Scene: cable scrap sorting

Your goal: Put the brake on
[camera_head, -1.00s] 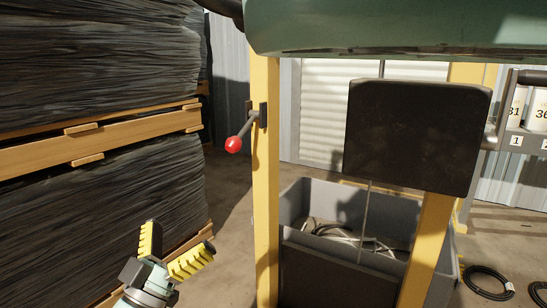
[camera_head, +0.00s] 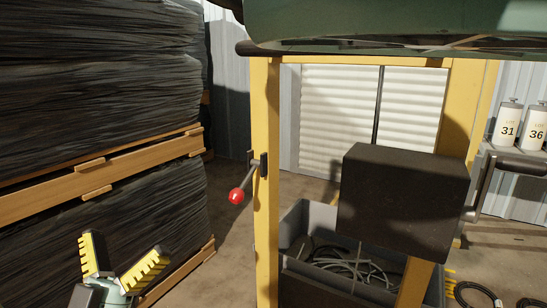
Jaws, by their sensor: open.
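The brake appears to be the lever (camera_head: 248,179) with a red ball knob (camera_head: 236,196), mounted on the left yellow post (camera_head: 264,232). The lever slants down and to the left from a dark bracket on the post. My gripper (camera_head: 124,247) is at the lower left, its two yellow-padded fingers spread open and empty. It is apart from the lever, lower and to the left of it in the picture.
Black wrapped stacks on wooden pallets (camera_head: 98,178) fill the left side. A dark box (camera_head: 402,200) hangs at the right in front of a grey bin (camera_head: 322,217) holding cables (camera_head: 345,263). White canisters (camera_head: 508,125) stand on a shelf at the far right.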

